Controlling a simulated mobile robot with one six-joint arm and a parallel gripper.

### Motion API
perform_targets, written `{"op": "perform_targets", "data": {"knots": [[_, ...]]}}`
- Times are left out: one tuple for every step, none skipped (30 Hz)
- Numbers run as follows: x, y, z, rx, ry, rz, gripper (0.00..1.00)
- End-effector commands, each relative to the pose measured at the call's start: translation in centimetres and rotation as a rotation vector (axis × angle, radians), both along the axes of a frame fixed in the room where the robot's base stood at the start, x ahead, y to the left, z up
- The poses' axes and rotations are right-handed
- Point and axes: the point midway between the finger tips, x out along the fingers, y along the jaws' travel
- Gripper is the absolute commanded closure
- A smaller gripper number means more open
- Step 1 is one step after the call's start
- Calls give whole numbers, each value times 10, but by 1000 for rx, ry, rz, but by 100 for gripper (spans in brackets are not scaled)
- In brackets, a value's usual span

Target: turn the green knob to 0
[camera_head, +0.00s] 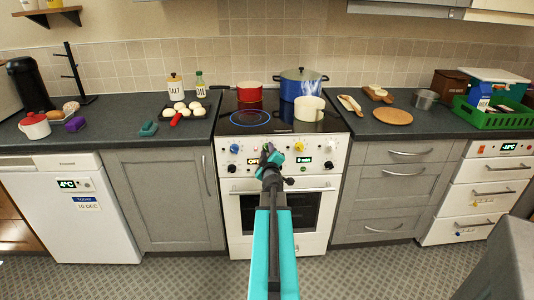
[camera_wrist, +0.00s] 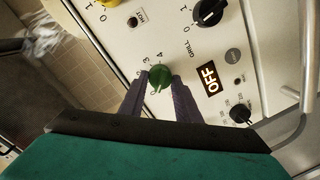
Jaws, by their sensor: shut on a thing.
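The green knob (camera_wrist: 160,77) is on the white front panel of the stove (camera_head: 236,178). In the wrist view, printed numbers such as 3 and 4 stand around it. The knob's exact pointing is too small to read. My gripper (camera_wrist: 160,92) has its two purple fingers on either side of the knob and is shut on it. In the head view my gripper (camera_head: 270,154) reaches the middle of the panel and mostly hides the knob.
Beside it are a yellow knob (camera_wrist: 107,3), a black grill knob (camera_wrist: 209,12) and a display reading OFF (camera_wrist: 208,78). The oven door handle (camera_head: 240,193) runs below. A red pot (camera_head: 249,92), blue pot (camera_head: 303,84) and cream pot (camera_head: 309,108) stand on the hob.

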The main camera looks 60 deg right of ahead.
Motion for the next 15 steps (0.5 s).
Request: {"op": "perform_targets", "data": {"knots": [[-3,-4,3,-3,0,-5,65],[-3,-4,3,-2,-1,-5,60],[-2,-4,2,-2,-1,-5,53],[-2,-3,2,-1,0,-5,51],[-2,-3,2,-1,0,-5,51],[-2,-3,2,-1,0,-3,51],[-2,-2,1,-1,0,-3,51],[-1,-2,1,-1,0,-3,51],[-1,-2,1,-1,0,-2,51],[-1,-2,1,-1,0,-2,51],[-1,-1,1,-1,0,-2,51],[-1,-1,1,0,-1,-2,51],[-1,-1,1,0,-1,-2,51],[-1,-1,1,0,-1,-1,51],[-2,0,1,0,-1,-1,51]]}}
